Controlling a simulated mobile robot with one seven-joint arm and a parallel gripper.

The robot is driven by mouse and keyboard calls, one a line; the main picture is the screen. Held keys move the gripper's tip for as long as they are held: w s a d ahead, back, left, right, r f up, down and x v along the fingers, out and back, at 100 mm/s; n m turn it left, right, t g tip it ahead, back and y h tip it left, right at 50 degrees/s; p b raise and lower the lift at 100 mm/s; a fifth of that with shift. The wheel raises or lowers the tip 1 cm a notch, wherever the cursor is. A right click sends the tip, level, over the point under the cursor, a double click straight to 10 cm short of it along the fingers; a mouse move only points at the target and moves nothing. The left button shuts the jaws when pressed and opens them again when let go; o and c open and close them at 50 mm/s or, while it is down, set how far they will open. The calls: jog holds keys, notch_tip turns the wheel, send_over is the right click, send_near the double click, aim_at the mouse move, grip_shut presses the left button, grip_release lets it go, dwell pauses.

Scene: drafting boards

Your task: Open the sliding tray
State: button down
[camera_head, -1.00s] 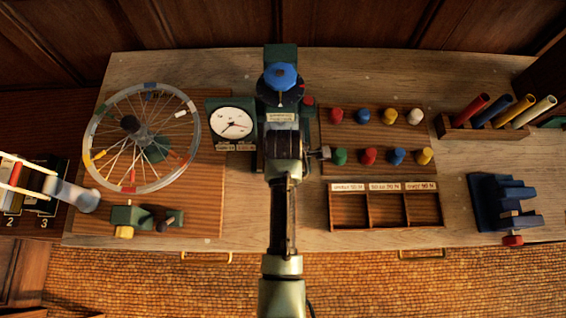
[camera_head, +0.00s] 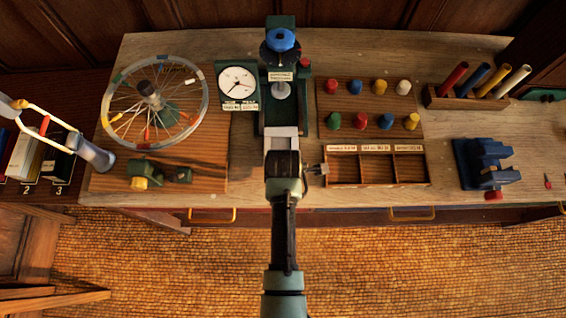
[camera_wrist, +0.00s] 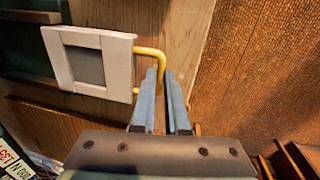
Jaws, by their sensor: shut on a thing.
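The sliding tray (camera_head: 283,131) is a pale plate at the front of a green press-like stand (camera_head: 281,50) with a blue knob. In the wrist view the tray (camera_wrist: 118,62) is a pale square frame around a dark grey centre, with a yellow bar handle (camera_wrist: 150,52) on its side. My gripper (camera_wrist: 161,74) is shut on the handle, its two blue-grey fingers on either side of the bar. In the head view my own wrist hides the fingers and handle. The tray sticks out from the stand toward me.
A dial gauge (camera_head: 237,83) stands close left of the stand, and a spoked wheel (camera_head: 150,104) farther left. Coloured pegs (camera_head: 361,121) and a three-compartment box (camera_head: 377,184) lie to the right. The bench's front edge and drawer handles (camera_head: 212,221) are near my arm.

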jog(key=shift+w, duration=0.3)
jog(key=c, duration=1.2)
grip_release()
jog(key=shift+w, duration=0.1)
jog(key=shift+o, duration=1.4)
jog(key=shift+s+r, duration=0.1)
jog(key=shift+s, duration=0.15)
notch_tip(320, 180, up, 13)
jog(key=s+b, duration=0.1)
jog(key=s, duration=0.1)
jog(key=shift+s, duration=0.1)
